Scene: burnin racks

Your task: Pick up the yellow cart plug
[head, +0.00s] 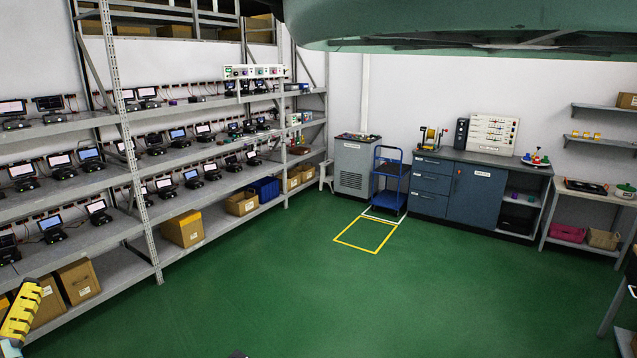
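I cannot pick out the yellow cart plug with certainty. A yellow block-like strip with dark notches (21,312) shows at the lower left edge, partly cut off, in front of the lowest shelf. I cannot tell whether the plug is part of it. A blue two-tier cart (390,169) stands at the back, between a grey cabinet and a blue workbench. No plug is clear on it at this size. My gripper is not in view.
Grey racks (135,145) with several rows of small screen devices line the left wall, with boxes on the lowest shelf. A grey cabinet (354,177) and blue workbench (428,187) stand at the back. A yellow floor outline (349,244) marks the open green floor (330,305).

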